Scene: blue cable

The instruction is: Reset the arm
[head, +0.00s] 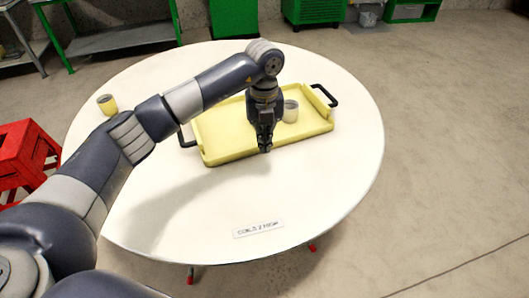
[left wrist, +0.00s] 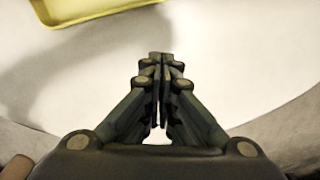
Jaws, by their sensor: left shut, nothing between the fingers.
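My left arm reaches in from the left over the round white table (head: 330,185). Its left gripper (head: 265,148) points down at the near edge of the yellow tray (head: 225,150). In the left wrist view the left gripper (left wrist: 160,60) has its fingers together with nothing between them. The tray's edge shows at the top left of that view (left wrist: 75,18), apart from the fingers. My right gripper is not in view. No blue cable can be made out.
A pale cup (head: 291,112) stands in the tray behind the gripper. A yellow cup or roll (head: 107,105) sits at the table's left edge. A label (head: 258,230) lies near the front. A red stool (head: 25,150) stands at left. The table's right side is clear.

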